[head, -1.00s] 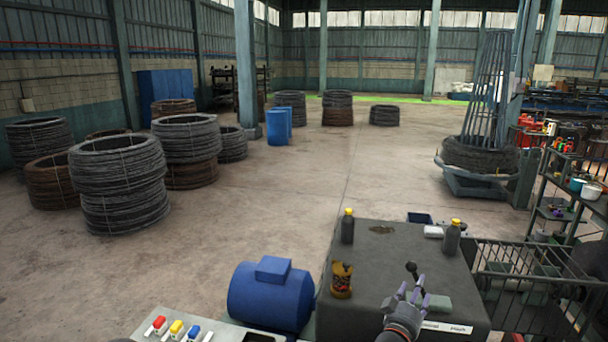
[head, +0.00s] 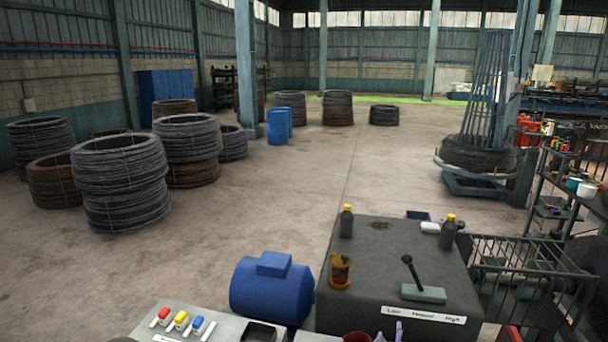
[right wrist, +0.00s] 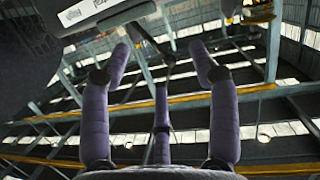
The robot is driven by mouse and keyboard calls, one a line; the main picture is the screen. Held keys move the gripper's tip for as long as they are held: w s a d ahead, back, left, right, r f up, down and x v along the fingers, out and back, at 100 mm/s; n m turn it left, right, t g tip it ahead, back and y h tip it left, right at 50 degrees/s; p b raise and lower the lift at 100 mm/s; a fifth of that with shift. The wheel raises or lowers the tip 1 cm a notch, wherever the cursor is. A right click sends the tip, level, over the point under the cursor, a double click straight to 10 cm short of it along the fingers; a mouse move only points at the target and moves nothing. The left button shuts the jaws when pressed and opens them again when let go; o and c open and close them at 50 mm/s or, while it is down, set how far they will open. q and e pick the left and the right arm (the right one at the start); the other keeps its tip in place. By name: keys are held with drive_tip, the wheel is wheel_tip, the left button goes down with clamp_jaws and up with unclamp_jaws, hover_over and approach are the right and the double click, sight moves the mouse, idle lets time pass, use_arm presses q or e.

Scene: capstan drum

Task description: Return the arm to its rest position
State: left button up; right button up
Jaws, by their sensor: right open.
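My right gripper shows in the right wrist view (right wrist: 160,65) with its purple fingers spread apart and nothing between them. In the head view only a purple fingertip of it (head: 398,331) shows at the bottom edge, in front of the dark machine top (head: 350,290). A black-knobbed lever (head: 411,272) stands tilted on a grey-green base (head: 423,294) there, clear of the gripper. The white label strip (head: 423,315) below it reads Low, Medium, High. My left gripper is not in view.
A blue motor (head: 271,292) sits left of the machine top. A panel with red, yellow and blue switches (head: 180,322) is at bottom left. Dark bottles (head: 346,222) and an amber-and-red fitting (head: 340,271) stand on the top. A wire basket (head: 530,285) is at right.

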drive_tip(key=s+a+f+g+y, duration=0.3)
drive_tip(key=s+f, duration=0.4)
drive_tip(key=f, duration=0.3)
drive_tip(key=s+a+f+g+y, duration=0.2)
drive_tip(key=s+a+f+g, duration=0.2)
drive_tip(key=s+f, duration=0.5)
drive_tip(key=s+a+f+m+g+y, duration=0.1)
drive_tip(key=s+a+f+g, duration=0.15)
drive_tip(key=s, duration=0.45)
drive_tip(key=s+a+f+m+g+y, duration=0.1)
drive_tip(key=s+a+f+g+y, duration=0.1)
drive_tip(key=s+f, duration=0.3)
drive_tip(key=s+a+f+g+y, duration=0.1)
drive_tip(key=s+a+f+g, duration=0.15)
drive_tip(key=s, duration=0.55)
wheel_tip(320, 180, down, 26)
drive_tip(key=w+a+b, duration=0.1)
drive_tip(key=b, duration=2.7)
drive_tip(key=shift+w+a+n+b, duration=0.2)
drive_tip(key=shift+a+n+b, duration=0.1)
drive_tip(key=shift+b, duration=0.05)
drive_tip(key=shift+w+f, duration=0.1)
drive_tip(key=shift+f, duration=0.05)
